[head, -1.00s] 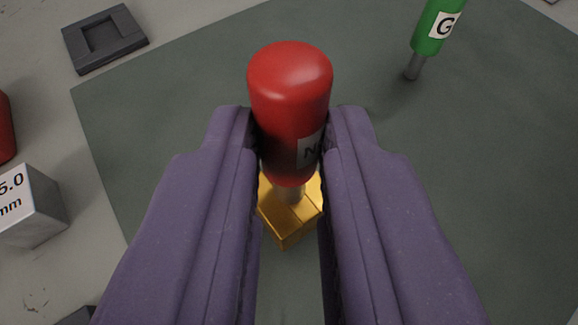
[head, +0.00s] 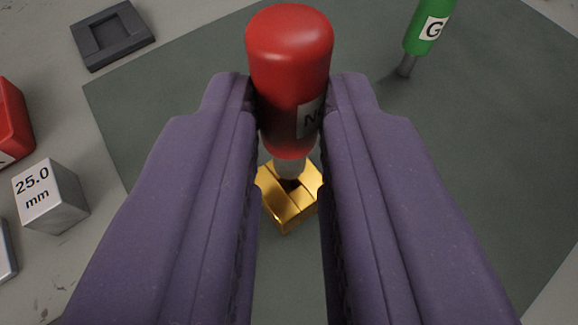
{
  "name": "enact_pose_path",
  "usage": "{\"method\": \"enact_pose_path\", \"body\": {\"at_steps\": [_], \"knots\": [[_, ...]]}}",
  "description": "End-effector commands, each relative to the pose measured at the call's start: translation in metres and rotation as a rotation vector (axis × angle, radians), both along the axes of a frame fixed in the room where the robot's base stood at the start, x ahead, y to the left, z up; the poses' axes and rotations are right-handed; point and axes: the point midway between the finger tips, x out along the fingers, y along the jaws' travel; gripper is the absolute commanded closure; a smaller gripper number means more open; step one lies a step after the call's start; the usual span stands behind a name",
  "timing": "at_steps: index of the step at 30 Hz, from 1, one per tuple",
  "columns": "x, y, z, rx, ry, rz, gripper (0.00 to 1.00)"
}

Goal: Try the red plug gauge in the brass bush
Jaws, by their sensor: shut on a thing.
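The red plug gauge (head: 289,70) has a rounded red handle with a white label reading "N" and a short grey pin below. My gripper (head: 290,110), with two purple fingers, is shut on its handle and holds it about upright. The brass bush (head: 287,208) is a gold block on the dark green mat, directly below the gauge. A dark opening shows in its top, close by the pin's lower end. I cannot tell whether the pin's tip is in the opening or just above it. The fingers hide the bush's surroundings at both sides.
A green gauge (head: 428,28) marked "G" stands on the dark green mat (head: 160,110) at upper right. A dark square holder (head: 112,37) lies at upper left. A grey block (head: 50,197) marked "25.0 mm" and a red object (head: 10,122) are at left. The mat's right side is clear.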

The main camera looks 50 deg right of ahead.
Motion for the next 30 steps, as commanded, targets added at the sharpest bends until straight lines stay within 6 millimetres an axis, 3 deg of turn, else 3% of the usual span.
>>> {"method": "enact_pose_path", "body": {"at_steps": [22, 30], "knots": [[0.000, 0.000, 0.038, -0.001, 0.001, 0.000, 1.00], [0.000, 0.000, 0.041, -0.001, 0.001, 0.000, 1.00]]}}
